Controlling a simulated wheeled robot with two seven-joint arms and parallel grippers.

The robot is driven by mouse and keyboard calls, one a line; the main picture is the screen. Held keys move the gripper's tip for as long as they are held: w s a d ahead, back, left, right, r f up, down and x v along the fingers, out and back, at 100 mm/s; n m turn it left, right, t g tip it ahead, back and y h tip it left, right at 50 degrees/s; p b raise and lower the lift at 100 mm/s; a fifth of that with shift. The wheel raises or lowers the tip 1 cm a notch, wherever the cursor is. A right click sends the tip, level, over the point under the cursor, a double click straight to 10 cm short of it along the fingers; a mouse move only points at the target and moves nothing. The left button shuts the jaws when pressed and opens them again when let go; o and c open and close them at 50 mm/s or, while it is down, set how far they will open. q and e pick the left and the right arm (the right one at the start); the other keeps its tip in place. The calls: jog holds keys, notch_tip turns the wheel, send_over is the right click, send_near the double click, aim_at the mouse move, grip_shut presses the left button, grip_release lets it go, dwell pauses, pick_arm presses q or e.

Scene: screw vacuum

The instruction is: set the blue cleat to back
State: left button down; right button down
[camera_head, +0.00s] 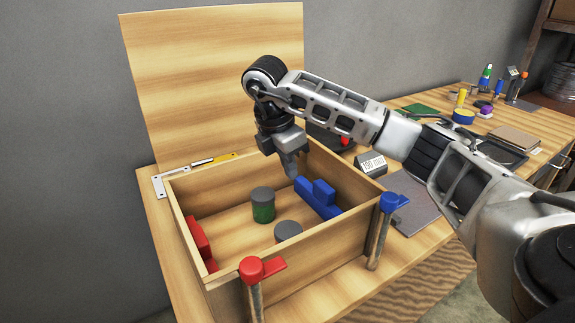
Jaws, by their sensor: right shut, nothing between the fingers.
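The blue cleat (316,197) is a blue stepped block inside the wooden box (222,188), along its right wall. My right gripper (290,172) points down over the box near the back end of the blue cleat. Its fingers are closed together and empty. The fingertips appear just behind and above the cleat; whether they touch it I cannot tell. My left gripper is not in view.
A red block (200,243) lies along the box's left wall. A green-and-grey cylinder (263,205) and a grey one (288,231) stand inside. A red-handled clamp (262,269) and a blue-handled clamp (391,203) stand at the front corners. A tall board (215,75) rises behind.

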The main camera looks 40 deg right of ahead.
aim_at(326, 184)
jog(key=x, duration=0.7)
jog(key=shift+s+f, duration=0.2)
jog(key=shift+f, duration=0.15)
jog(key=d, duration=0.2)
jog(key=shift+d+p, duration=0.3)
jog(key=shift+p, duration=0.1)
jog(key=shift+s+d, duration=0.1)
jog(key=shift+d, duration=0.65)
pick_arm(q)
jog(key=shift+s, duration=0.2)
pick_arm(e)
jog(key=d, duration=0.3)
jog(key=shift+s+d+f, duration=0.1)
jog(key=shift+s, duration=0.05)
jog(key=shift+d, duration=0.3)
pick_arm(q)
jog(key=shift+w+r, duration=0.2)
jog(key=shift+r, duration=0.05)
